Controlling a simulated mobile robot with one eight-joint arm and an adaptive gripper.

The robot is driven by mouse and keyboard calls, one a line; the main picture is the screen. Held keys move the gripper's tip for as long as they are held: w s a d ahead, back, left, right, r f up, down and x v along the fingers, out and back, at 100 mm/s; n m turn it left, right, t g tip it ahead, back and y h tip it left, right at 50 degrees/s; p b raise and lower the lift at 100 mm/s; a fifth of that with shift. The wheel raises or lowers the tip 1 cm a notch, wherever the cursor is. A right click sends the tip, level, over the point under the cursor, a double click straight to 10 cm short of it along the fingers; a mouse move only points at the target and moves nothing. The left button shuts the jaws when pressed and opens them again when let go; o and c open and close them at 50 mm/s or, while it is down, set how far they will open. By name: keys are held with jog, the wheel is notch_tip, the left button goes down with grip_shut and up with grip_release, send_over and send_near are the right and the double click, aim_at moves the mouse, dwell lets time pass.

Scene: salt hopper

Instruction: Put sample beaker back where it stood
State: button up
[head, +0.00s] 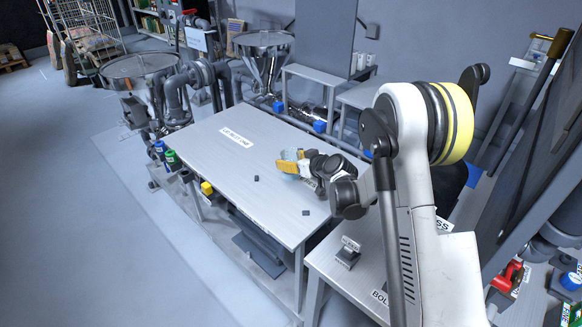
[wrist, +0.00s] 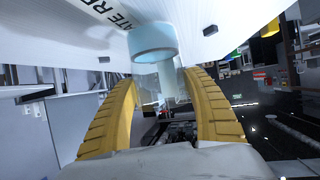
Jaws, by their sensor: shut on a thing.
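The sample beaker (wrist: 152,42) is a pale blue, translucent cup between the two yellow fingers of my gripper (wrist: 160,95) in the wrist view. In the head view the beaker (head: 287,168) is a small bluish shape, partly hidden behind the yellow fingers of my gripper (head: 293,160). My gripper is shut on the beaker over the right part of the pale metal table (head: 215,165). I cannot tell whether the beaker's base touches the tabletop.
Two small dark blocks (head: 257,178) (head: 306,212) lie on the table in front of my gripper. A white printed label (head: 237,137) is on the far left part of the tabletop. Steel hoppers (head: 140,68) (head: 263,50) stand behind. The table's left half is mostly clear.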

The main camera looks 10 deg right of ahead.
jog(key=shift+f, duration=0.7)
jog(key=shift+f, duration=0.15)
jog(key=o, duration=1.3)
